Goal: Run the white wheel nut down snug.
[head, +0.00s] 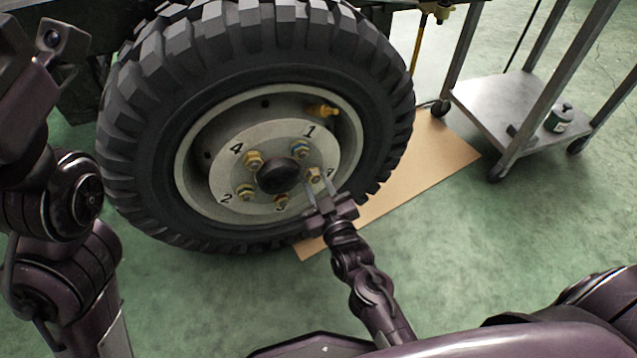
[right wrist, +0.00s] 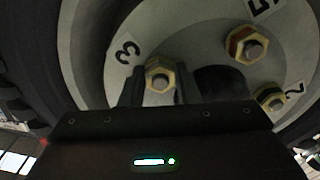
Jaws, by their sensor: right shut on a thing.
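The white wheel nut (head: 314,174) sits on its stud beside the number 3 on the wheel's pale hub, at the right of the black centre cap (head: 278,175). In the right wrist view the nut (right wrist: 158,75) shows a pale band on a brassy hexagon, with the grey stud end in its middle. My right gripper (head: 319,187) reaches up from below and is shut on the nut, one finger on each side. Whether the nut touches the hub face is hidden. My left arm stands at the left edge; its gripper is not in view.
Other banded nuts surround the cap, including one by number 4 (head: 253,159) and one by number 1 (head: 299,152). A brass valve (head: 323,110) projects from the rim. The tyre (head: 130,130) encircles the hub. A metal cart (head: 500,105) stands at right; a brown board (head: 420,170) lies on the floor.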

